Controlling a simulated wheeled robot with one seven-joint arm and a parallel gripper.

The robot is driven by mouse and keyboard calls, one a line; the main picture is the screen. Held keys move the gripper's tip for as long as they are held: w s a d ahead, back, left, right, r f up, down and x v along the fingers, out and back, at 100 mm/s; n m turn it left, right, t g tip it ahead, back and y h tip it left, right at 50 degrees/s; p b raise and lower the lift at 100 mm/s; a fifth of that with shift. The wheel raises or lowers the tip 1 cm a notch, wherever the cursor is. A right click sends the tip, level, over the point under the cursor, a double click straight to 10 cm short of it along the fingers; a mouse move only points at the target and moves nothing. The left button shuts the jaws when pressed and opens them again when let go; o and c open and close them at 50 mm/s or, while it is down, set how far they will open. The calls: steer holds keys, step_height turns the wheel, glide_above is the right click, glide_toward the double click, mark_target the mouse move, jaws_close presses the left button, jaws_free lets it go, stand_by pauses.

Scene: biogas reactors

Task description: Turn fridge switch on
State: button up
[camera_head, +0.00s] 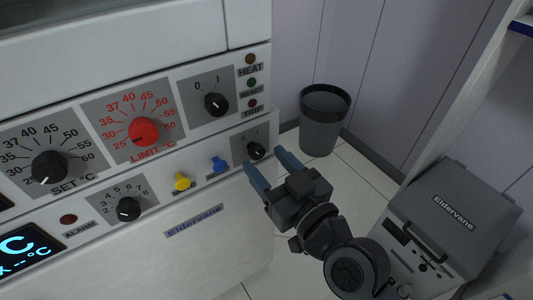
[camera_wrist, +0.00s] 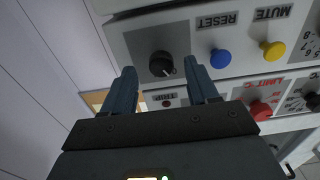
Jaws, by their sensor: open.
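A black rotary switch (camera_head: 256,151) sits on a grey plate at the right end of the lower control panel. In the wrist view the same black knob (camera_wrist: 163,64) appears just beyond and between the fingertips. A second black switch (camera_head: 215,103), marked 0 and 1, is on the upper panel with its pointer tilted toward the upper left. No fridge label is readable on either switch. My gripper (camera_head: 267,161) is open, its blue fingers pointing at the lower switch; contact cannot be told. It also shows in the wrist view (camera_wrist: 160,72).
Blue (camera_head: 220,165) and yellow (camera_head: 182,181) buttons lie left of the lower switch. A red limit dial (camera_head: 143,131) and black set dial (camera_head: 49,167) are farther left. A dark bin (camera_head: 322,125) stands behind; a grey Eldervane case (camera_head: 455,215) is at right.

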steer(key=shift+x, duration=1.2)
steer(key=shift+a, duration=0.1)
steer(key=c, duration=1)
steer(key=shift+c, duration=0.2)
steer(key=m+p, duration=0.2)
steer(key=m, duration=0.3)
steer(key=shift+s+m, duration=0.1)
steer(key=shift+m, duration=0.2)
steer(key=m+p, duration=0.2)
steer(key=m, duration=0.4)
steer(key=shift+m, duration=0.3)
